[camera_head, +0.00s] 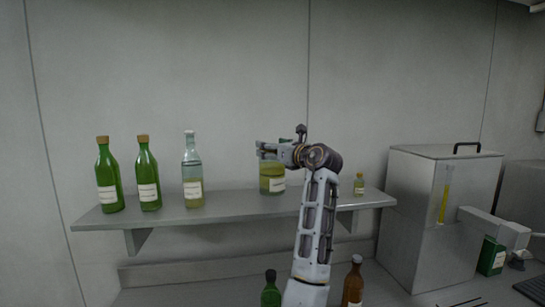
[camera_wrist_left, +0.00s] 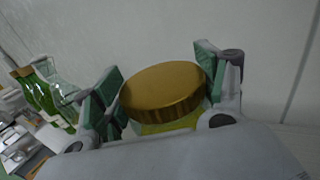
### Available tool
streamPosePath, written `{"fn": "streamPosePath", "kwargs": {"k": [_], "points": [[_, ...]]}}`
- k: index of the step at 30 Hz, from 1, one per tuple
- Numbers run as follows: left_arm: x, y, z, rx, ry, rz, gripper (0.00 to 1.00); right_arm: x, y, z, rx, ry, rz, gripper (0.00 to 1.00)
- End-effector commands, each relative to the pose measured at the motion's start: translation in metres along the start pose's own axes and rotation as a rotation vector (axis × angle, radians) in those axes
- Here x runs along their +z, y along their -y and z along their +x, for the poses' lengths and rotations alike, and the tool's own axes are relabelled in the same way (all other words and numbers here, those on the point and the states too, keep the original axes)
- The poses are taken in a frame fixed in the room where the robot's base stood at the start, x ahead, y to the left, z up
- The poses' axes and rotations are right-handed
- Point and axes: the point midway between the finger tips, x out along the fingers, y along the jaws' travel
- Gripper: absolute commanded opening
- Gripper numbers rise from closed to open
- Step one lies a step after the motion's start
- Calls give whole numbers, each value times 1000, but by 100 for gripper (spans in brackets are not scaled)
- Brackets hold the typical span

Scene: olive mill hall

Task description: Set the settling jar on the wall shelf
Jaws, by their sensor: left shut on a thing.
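The settling jar (camera_head: 272,180), a wide jar with yellow-green contents and a pale label, is at the wall shelf (camera_head: 235,210), right of the clear bottle. Its base appears at the level of the shelf top; I cannot tell whether it touches. My left gripper (camera_head: 268,151) is at the jar's top, which it partly hides in the head view. In the left wrist view the jar's gold lid (camera_wrist_left: 162,90) sits between the two green-padded fingers, which are shut on the jar. My right gripper is not in view.
Two green bottles (camera_head: 108,181) (camera_head: 147,178) and a clear bottle (camera_head: 192,172) with yellow liquid stand left on the shelf. A small yellow bottle (camera_head: 359,184) stands at its right end. Below are a dark green bottle (camera_head: 271,292) and a brown bottle (camera_head: 353,284). A steel tank (camera_head: 411,210) stands right.

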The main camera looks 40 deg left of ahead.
Motion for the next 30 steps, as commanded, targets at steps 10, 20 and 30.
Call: {"fn": "streamPosePath", "kwargs": {"k": [10, 20, 30], "points": [[-23, -1, -1, 0, 4, -1, 0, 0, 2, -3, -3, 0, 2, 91], [-24, -1, -1, 0, 4, -2, 0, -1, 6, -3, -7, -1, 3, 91], [-28, 0, 0, 0, 0, 1, 94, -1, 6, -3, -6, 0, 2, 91]]}}
